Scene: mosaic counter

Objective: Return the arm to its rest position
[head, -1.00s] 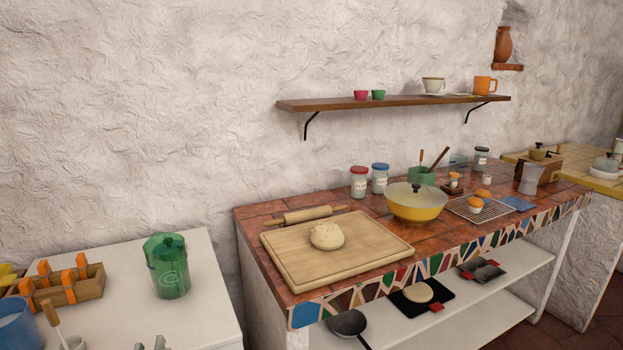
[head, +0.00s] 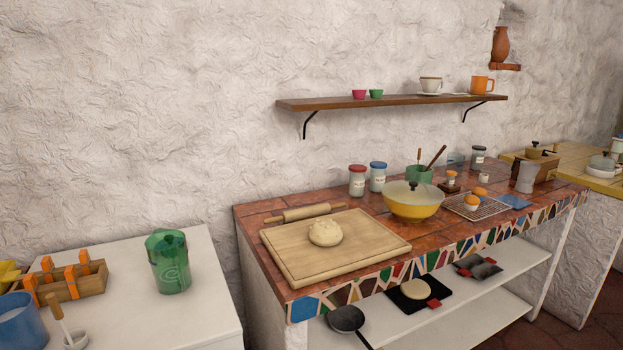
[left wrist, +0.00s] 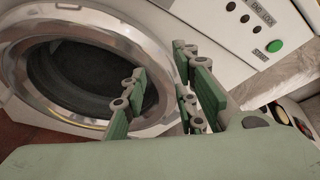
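My left gripper (left wrist: 165,100) shows in the left wrist view with its green-padded fingers spread apart. Nothing is between the fingers. Behind it is a white front-loading machine (left wrist: 195,20) with a round metal-rimmed door (left wrist: 85,85) and a green start button (left wrist: 273,46). The gripper looks close to this machine, but I cannot tell the exact gap. Neither arm shows in the head view. My right gripper is out of sight.
A mosaic counter (head: 370,282) carries a cutting board (head: 285,262) with dough (head: 325,232), a rolling pin (head: 305,213) and a yellow pan (head: 412,205). A white table (head: 205,318) at left holds a green jar (head: 168,262) and a wooden caddy (head: 90,282). A wall shelf (head: 390,104) hangs above.

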